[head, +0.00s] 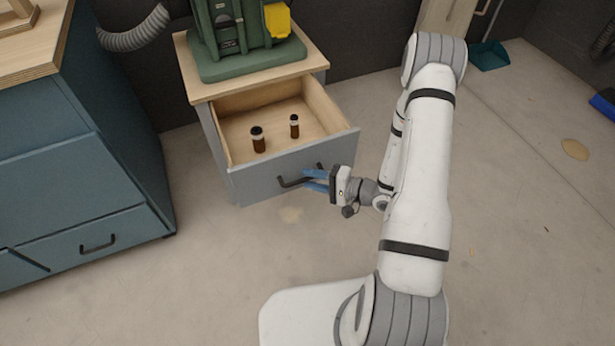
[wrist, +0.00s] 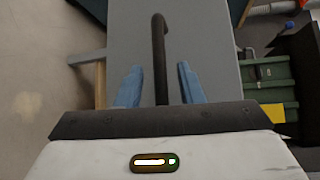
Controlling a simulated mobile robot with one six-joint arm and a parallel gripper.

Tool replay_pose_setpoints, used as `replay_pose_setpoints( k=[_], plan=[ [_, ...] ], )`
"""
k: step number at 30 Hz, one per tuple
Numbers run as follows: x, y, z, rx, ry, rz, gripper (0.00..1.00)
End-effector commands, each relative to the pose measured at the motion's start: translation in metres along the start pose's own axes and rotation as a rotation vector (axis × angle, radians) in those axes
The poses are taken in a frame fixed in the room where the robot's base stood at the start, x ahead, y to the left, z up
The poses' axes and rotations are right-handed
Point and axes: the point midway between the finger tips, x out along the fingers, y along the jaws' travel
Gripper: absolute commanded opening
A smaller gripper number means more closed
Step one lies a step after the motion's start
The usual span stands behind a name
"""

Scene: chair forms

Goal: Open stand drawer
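The stand (head: 201,95) is a small cabinet with a light wooden top and grey front. Its drawer (head: 265,172) is pulled well out, showing a wooden interior with two brown bottles standing in it. The dark bar handle (head: 288,183) is on the drawer front; it also shows in the wrist view (wrist: 160,45). My gripper (head: 308,180) is at the handle. In the wrist view, my gripper's blue fingers (wrist: 159,70) are apart, one on each side of the handle bar, with a visible gap on both sides.
A green machine (head: 240,45) with a yellow part stands on the stand's top. A blue cabinet (head: 80,170) with drawers is at the left. A teal dustpan (head: 488,56) lies at the back right. The concrete floor in front of the drawer is clear.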

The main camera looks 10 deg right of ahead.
Motion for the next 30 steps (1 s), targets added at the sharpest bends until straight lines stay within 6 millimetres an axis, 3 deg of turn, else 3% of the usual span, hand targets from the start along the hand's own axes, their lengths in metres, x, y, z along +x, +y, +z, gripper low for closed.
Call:
replay_pose_setpoints(
  k=[6, 12, 30],
  plan=[
    [-0.036, -0.002, -0.001, 0.002, 0.007, -0.001, 0.34],
    [-0.057, -0.001, -0.001, 0.0, 0.003, 0.0, 0.34],
    [-0.061, 0.0, 0.0, -0.001, 0.0, 0.0, 0.34]
  ],
)
